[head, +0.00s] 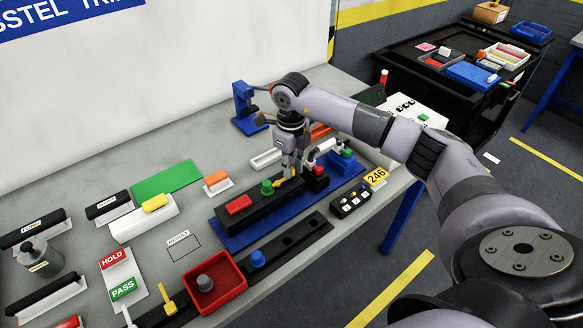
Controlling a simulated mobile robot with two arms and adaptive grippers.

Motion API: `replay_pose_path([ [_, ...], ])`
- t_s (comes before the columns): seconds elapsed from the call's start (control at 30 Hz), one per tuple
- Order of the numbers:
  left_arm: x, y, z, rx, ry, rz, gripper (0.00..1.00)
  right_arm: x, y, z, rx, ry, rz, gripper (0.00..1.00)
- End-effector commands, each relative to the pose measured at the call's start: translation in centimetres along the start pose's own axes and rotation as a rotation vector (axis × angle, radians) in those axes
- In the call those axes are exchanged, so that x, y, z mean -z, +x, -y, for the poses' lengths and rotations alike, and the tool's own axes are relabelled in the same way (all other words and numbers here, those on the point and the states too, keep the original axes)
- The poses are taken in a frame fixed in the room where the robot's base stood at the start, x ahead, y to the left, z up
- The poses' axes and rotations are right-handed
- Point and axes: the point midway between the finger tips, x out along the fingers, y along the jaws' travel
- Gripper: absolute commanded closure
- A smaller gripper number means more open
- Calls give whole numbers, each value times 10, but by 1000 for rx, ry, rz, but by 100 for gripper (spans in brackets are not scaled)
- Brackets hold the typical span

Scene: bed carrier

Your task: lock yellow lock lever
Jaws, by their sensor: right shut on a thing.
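The yellow lock lever (279,182) is a small yellow piece beside the green knob (267,187) on the black fixture (258,207), which stands on a blue base plate (228,241). My right gripper (291,172) comes down from above and is shut on the yellow lock lever. The fingers and the arm partly hide the lever, so its exact angle is hard to tell. A red block (238,204) sits at the left end of the fixture. My left gripper is not in view.
A red tray (217,301) with a grey knob stands in front. A blue stand (245,108) is behind. A dark cart (405,66) with bins stands beyond the table.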

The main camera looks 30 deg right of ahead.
Motion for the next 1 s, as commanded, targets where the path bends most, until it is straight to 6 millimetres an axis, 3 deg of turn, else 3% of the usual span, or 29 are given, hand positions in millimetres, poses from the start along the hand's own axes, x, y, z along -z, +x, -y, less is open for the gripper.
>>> replay_pose_path([
  [0.27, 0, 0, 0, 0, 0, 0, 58, -1, -2, 2, 3, 2, 4, 100],
  [0.3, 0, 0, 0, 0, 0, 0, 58, -1, -2, 2, 3, 2, 4, 81],
  [0.57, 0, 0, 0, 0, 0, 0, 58, 0, -1, 1, 2, 2, 3, 63],
  [0.87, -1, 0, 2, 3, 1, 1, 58, 0, -1, 0, 1, 1, 2, 62],
  [1.0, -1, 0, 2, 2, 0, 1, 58, -1, -12, 1, 1, 1, 5, 62],
])
